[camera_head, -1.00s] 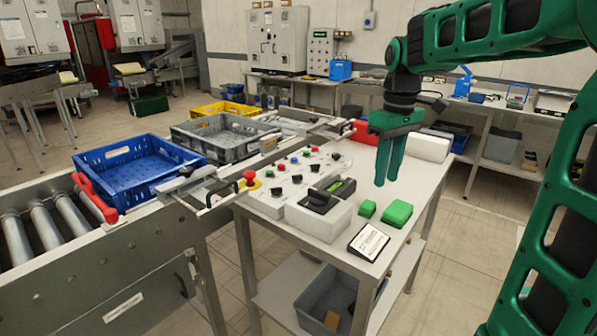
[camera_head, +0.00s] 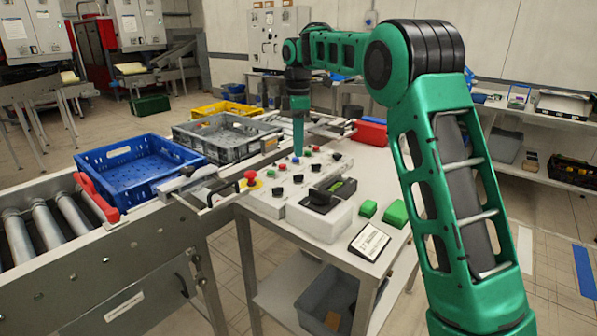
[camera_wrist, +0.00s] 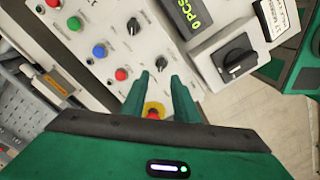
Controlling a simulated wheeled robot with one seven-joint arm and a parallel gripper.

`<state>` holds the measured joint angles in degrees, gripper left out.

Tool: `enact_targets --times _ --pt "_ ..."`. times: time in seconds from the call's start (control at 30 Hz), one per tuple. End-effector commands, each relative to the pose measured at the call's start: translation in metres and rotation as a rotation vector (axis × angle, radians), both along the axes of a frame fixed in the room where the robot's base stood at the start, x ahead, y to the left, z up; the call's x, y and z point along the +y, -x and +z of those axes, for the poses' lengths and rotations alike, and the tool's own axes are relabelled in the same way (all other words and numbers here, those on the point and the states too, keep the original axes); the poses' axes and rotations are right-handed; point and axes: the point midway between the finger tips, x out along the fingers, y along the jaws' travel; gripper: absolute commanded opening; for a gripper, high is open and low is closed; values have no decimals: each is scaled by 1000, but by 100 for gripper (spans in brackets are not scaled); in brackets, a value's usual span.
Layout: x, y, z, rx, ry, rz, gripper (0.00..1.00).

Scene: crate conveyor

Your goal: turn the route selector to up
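A pale control panel (camera_head: 270,205) on the table bears several small black knobs and coloured buttons. In the wrist view, two black knobs (camera_wrist: 148,62) and (camera_wrist: 133,26) lie beyond my fingertips. A bigger black rotary switch (camera_wrist: 235,60) sits on a white box at the right; it also shows in the head view (camera_head: 318,200). The labels are too small to tell which is the route selector. My gripper (camera_wrist: 164,80) is above the panel, fingers apart and empty. It shows in the head view (camera_head: 298,153) over the panel's far part.
A red stop button (camera_wrist: 153,113) on a yellow base shows between my fingers, below them. A display (camera_wrist: 195,15) stands beside the rotary switch. Green blocks (camera_head: 396,212) and a small sign (camera_head: 369,242) are at the table's near right. A blue crate (camera_head: 135,172) is on the conveyor.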

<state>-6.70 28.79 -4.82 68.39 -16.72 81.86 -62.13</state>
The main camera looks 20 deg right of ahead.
Motion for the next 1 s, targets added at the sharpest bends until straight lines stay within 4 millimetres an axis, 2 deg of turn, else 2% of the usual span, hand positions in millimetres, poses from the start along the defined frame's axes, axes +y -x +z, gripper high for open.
enact_targets --times 0.3,0.5,0.9,0.93,1.0 --pt "-1 1 -56 3 1 -4 27" --pt "-1 1 -79 0 0 -4 27" --pt "-2 1 -86 0 0 -5 27" --pt "-2 1 -86 0 0 -5 25" --pt "-2 1 -86 0 0 -5 8"
